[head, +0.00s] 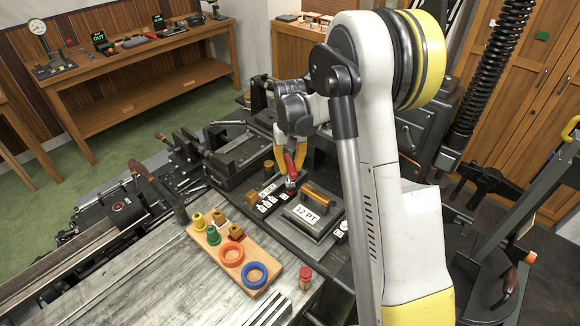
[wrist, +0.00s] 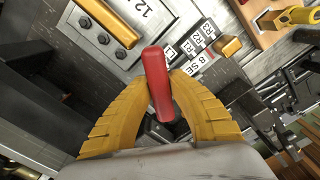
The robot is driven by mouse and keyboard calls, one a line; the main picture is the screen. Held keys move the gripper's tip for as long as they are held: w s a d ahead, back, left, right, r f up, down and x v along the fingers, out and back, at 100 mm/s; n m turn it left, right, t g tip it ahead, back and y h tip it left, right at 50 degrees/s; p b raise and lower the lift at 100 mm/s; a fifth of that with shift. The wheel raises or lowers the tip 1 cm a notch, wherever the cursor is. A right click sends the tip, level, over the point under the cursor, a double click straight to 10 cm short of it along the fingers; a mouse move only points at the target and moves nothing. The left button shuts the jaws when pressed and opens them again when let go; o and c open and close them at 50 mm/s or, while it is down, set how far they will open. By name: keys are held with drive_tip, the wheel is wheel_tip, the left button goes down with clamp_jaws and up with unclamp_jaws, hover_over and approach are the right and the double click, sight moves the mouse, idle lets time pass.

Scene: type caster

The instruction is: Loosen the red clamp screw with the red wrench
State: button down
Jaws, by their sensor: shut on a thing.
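My gripper (head: 285,164) is low over the dark machine bed, with its yellow fingers shut on the red wrench (head: 290,163). In the wrist view, the red wrench (wrist: 157,80) stands between the two yellow fingers (wrist: 158,110), its rounded end pointing up the picture. The wrench's lower end is hidden by the fingers and the wrist. I cannot make out the red clamp screw for sure in either view, nor whether the wrench touches it.
A plate marked 12 PT (head: 308,214) with a wooden handle lies beside the gripper. White labelled blocks (head: 268,203) lie close to the gripper.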

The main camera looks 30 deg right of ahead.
drive_tip(key=shift+f+b, duration=0.5)
drive_tip(key=shift+f, duration=0.25)
drive_tip(key=m+b, duration=0.1)
drive_tip(key=m, duration=0.1)
drive_tip(key=shift+f+m, duration=0.15)
drive_tip(key=shift+m, duration=0.15)
drive_tip(key=m+b, duration=0.1)
drive_tip(key=m, duration=0.3)
drive_tip(key=shift+m, duration=0.3)
drive_tip(key=m, duration=0.3)
